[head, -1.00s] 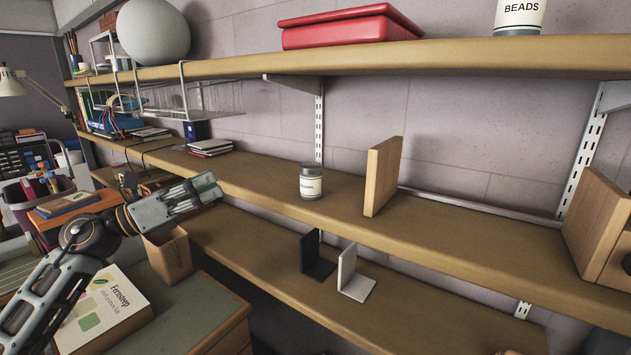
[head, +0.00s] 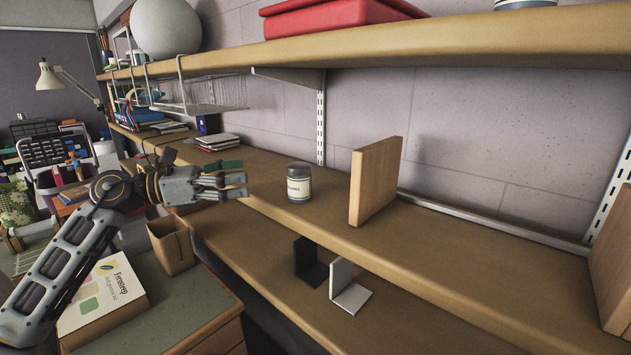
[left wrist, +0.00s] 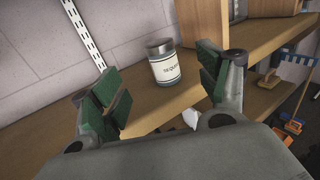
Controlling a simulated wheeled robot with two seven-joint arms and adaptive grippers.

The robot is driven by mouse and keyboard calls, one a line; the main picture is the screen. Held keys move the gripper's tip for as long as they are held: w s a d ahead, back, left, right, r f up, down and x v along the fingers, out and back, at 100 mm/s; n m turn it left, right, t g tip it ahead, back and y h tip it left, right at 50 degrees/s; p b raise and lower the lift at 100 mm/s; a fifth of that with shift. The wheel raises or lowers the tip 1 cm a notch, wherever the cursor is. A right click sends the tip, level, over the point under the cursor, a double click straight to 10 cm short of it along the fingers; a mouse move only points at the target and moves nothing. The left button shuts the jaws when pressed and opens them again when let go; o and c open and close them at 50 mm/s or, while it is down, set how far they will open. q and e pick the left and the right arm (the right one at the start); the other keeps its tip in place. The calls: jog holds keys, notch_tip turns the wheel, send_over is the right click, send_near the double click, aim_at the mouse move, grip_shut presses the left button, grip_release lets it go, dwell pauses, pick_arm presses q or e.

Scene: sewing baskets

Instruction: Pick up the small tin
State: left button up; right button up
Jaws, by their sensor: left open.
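The small tin (head: 299,184) is a grey can with a cream label, standing upright on the middle wooden shelf (head: 260,180), left of a wooden bookend. In the left wrist view the tin (left wrist: 164,64) stands ahead, between my open fingers but beyond their tips, and its label reads "SEQUI…". My left gripper (head: 238,184) is open and empty, to the left of the tin and apart from it, near the shelf's front edge. Its green finger pads show in the left wrist view (left wrist: 163,85). My right gripper is not in view.
A wooden bookend (head: 374,181) stands right of the tin. Notebooks (head: 217,141) lie to its left. The upper shelf (head: 450,48) overhangs with a red box (head: 330,16). A black bookend (head: 311,260) and a white one (head: 349,287) stand on the lower shelf.

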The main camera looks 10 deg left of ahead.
aim_at(300, 182)
pick_arm(q)
jog(key=p+x, duration=0.3)
jog(key=x, duration=0.4)
jog(key=shift+w+d+r, duration=0.1)
jog(key=shift+w+d, duration=0.05)
jog(key=shift+d, duration=0.15)
jog(key=shift+w+d, duration=0.3)
jog(key=shift+d, duration=0.25)
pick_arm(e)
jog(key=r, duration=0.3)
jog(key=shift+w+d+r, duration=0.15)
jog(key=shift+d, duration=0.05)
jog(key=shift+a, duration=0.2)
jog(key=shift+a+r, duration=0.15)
